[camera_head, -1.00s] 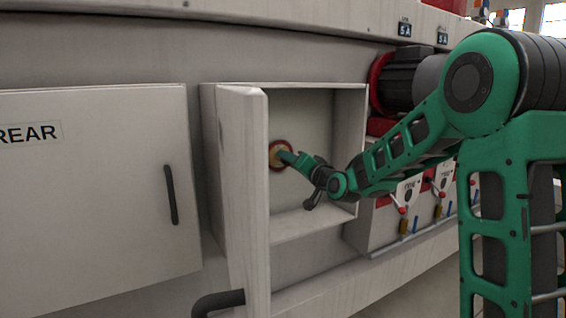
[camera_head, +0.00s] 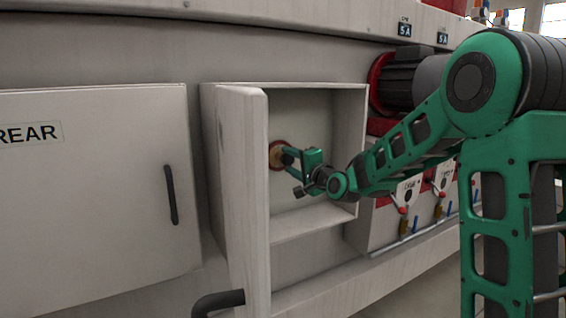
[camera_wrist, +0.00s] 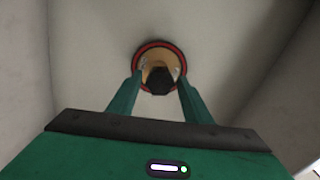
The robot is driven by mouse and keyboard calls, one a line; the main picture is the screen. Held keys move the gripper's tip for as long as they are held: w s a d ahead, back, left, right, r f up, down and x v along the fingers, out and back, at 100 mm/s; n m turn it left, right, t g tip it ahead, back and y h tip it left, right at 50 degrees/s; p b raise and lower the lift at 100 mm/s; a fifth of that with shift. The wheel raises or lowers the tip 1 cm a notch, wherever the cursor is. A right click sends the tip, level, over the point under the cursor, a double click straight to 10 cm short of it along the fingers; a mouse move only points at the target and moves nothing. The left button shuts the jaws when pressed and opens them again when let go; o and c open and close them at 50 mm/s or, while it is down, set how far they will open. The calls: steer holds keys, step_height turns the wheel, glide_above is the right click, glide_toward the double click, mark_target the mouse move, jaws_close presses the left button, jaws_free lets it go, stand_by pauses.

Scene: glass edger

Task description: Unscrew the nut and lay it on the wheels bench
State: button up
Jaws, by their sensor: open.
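In the head view the nut (camera_head: 277,157) is small and partly covered by my gripper. My gripper (camera_wrist: 160,82) is open, with one green finger on each side of the nut. I cannot tell whether the fingers touch it. The gripper also shows in the head view (camera_head: 287,157), reaching into the cabinet from the right. The wheels bench cannot be made out.
The cabinet's open door (camera_head: 245,190) stands close on the left, and its walls surround my gripper. A closed cabinet labelled REAR (camera_head: 90,200) is further left. A motor (camera_head: 405,78) and several small valves with levers (camera_head: 408,200) are on the right.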

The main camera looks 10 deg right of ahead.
steer(key=c, duration=1)
steer(key=n, duration=0.6)
steer(key=shift+n, duration=0.3)
steer(key=n, duration=0.7)
steer(key=shift+n, duration=0.3)
steer(key=n, duration=0.6)
steer(key=shift+s+n, duration=0.1)
steer(key=shift+n, duration=0.2)
steer(key=n, duration=0.6)
steer(key=shift+n, duration=0.4)
